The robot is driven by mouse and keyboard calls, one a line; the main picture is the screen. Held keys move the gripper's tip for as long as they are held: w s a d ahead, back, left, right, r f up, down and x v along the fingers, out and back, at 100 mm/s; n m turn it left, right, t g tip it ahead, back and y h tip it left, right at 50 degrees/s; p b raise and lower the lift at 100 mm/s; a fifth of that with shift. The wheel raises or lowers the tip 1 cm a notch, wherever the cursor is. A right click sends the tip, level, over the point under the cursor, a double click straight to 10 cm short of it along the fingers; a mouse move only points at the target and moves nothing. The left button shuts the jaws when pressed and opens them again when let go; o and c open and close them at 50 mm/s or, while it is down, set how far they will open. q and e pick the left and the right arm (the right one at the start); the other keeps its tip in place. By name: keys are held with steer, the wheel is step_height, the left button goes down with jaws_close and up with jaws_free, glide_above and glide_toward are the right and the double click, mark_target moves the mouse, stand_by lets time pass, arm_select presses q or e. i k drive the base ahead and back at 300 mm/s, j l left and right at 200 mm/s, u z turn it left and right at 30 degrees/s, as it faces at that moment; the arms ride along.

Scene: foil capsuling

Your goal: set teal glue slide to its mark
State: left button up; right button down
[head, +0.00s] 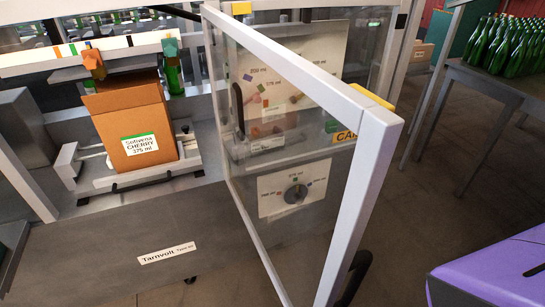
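The teal glue slide (171,47) sits at the right part of a pale rail (115,44) at the upper left of the head view. A second slide, orange-brown (93,61), sits further left on the same rail. A cardboard box (130,115) labelled Solvena CHERRY 375 ml stands upright below the rail. Neither of my grippers is in view.
A clear guard door (365,200) with a pale frame stands swung open at the middle. Behind it are a settings card (280,85) and a dial (295,194). Green bottles (500,50) crowd a table at right. A purple body (490,265) fills the lower right.

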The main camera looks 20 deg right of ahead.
mark_target(170, 48)
steer(key=l+u, duration=0.25)
steer(key=l, duration=0.25)
steer(key=k+l+u, duration=0.1)
steer(key=l+u, duration=0.15)
steer(key=l, duration=0.25)
steer(key=i+l, duration=0.1)
steer(key=l, duration=0.35)
steer(key=z, duration=0.05)
